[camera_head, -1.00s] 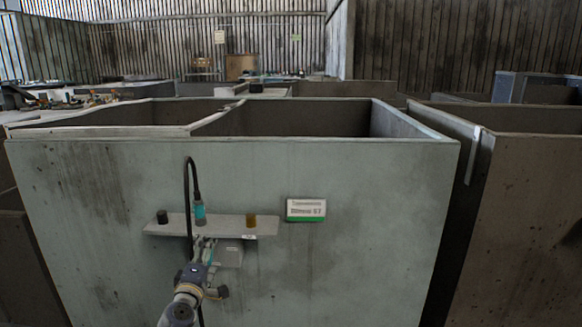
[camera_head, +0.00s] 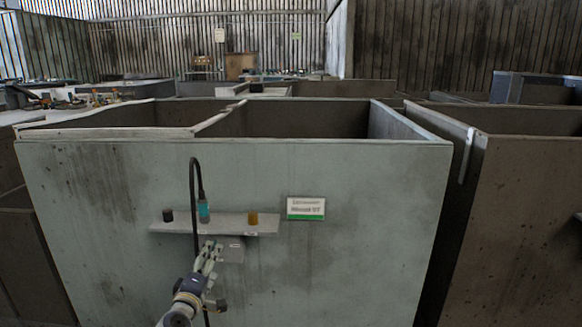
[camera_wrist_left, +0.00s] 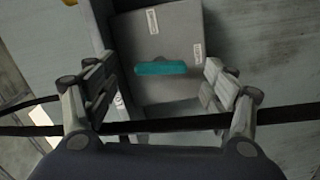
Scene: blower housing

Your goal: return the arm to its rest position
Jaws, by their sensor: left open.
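My left gripper (camera_head: 208,251) is in front of the pale green concrete wall (camera_head: 361,212), just below a small shelf (camera_head: 229,223). In the left wrist view the left gripper (camera_wrist_left: 163,100) has its fingers spread, with nothing gripped between them. Beyond the fingers is a grey box (camera_wrist_left: 182,30) with a teal bar (camera_wrist_left: 161,68) on its face; the box also shows under the shelf in the head view (camera_head: 232,249). A black cable (camera_head: 193,190) arches up by the shelf and crosses the left wrist view behind the fingers. My right gripper is not in view.
On the shelf stand a teal-banded connector (camera_head: 204,211), a dark knob (camera_head: 168,215) and an amber knob (camera_head: 253,218). A white and green sign (camera_head: 306,208) is on the wall to the right. A brown concrete housing (camera_head: 524,220) stands at the right, across a narrow gap.

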